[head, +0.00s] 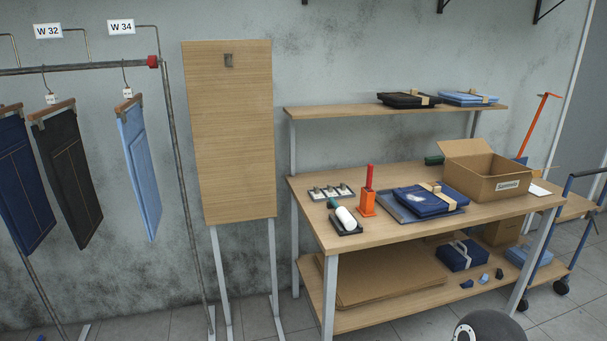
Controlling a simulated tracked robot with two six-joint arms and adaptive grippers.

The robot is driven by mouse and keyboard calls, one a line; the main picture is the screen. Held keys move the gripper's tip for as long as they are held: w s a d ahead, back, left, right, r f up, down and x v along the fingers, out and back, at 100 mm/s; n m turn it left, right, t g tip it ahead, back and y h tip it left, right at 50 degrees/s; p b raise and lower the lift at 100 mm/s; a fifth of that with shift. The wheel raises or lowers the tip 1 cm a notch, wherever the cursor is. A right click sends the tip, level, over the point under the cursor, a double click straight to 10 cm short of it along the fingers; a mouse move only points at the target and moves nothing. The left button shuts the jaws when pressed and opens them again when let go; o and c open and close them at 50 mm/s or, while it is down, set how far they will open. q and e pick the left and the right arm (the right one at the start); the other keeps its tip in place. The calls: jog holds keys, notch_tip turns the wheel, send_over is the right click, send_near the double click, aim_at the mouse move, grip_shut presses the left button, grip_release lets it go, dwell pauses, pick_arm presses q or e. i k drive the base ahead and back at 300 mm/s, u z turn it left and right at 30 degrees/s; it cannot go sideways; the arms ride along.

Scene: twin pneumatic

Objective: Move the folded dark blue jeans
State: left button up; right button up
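The folded dark blue jeans (410,201) lie flat on a grey tray (458,209) on the wooden worktable, with a tan paper band around them and a pale patch on top. Another dark blue folded bundle (458,258) with a light strap is on the table's lower shelf. Neither of my grippers is in view. A dark rounded part at the bottom edge looks like part of my own body.
An open cardboard box (480,190) stands right of the tray. An orange holder with a red handle (367,203), a white roller (346,217) and a small rack (331,192) stand left of it. Folded garments (400,101) lie on the upper shelf. A hanging rail (85,68) is at left.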

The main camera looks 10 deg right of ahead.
aim_at(424, 200)
jog(key=z, duration=0.55)
jog(key=i, duration=1.6)
jog(key=z, duration=0.7)
jog(key=k, duration=0.75)
jog(key=z, duration=0.2)
jog(key=i, duration=0.8)
jog(key=u, duration=0.1)
